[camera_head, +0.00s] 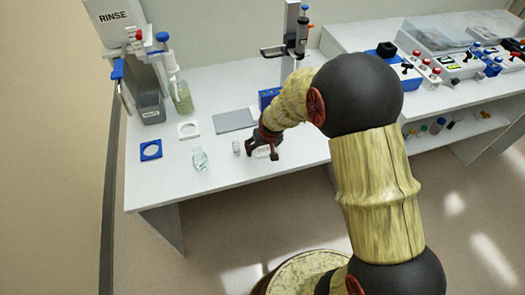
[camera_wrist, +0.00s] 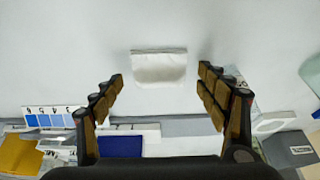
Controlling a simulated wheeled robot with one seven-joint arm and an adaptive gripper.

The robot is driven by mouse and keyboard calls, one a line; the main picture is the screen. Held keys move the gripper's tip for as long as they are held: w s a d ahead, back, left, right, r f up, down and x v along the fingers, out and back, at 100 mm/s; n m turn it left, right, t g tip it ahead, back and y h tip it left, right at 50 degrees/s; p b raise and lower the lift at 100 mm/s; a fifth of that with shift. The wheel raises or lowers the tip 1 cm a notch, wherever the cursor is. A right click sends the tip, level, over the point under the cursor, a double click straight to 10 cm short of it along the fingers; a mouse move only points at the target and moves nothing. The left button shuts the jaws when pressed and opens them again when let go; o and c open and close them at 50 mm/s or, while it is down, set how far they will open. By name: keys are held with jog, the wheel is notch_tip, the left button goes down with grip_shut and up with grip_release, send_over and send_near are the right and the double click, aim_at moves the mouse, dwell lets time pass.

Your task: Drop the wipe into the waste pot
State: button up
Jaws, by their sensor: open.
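The wipe (camera_wrist: 158,68) is a small white folded cloth lying flat on the white bench, centred ahead of my fingers in the wrist view. In the head view the wipe (camera_head: 263,152) is a pale patch beside my gripper (camera_head: 267,147). My gripper also shows in the wrist view (camera_wrist: 163,85), open and empty, with a finger on each side of the wipe's line. I cannot tell from these views whether the fingers touch the bench. A dark grey open container (camera_head: 150,108) stands at the back left under the RINSE sign; I cannot tell whether it is the waste pot.
A glass jar (camera_head: 200,160), a small clear vial (camera_head: 236,148), a blue square holder (camera_head: 151,150) and a white one (camera_head: 188,130) stand left of my gripper. A grey mat (camera_head: 234,121) and blue box (camera_head: 267,97) lie behind. A second bench with equipment (camera_head: 430,75) is at right.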

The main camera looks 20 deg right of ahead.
jog(key=shift+c, duration=0.8)
jog(key=c, duration=0.7)
jog(key=shift+r, duration=0.1)
jog(key=shift+c, duration=0.5)
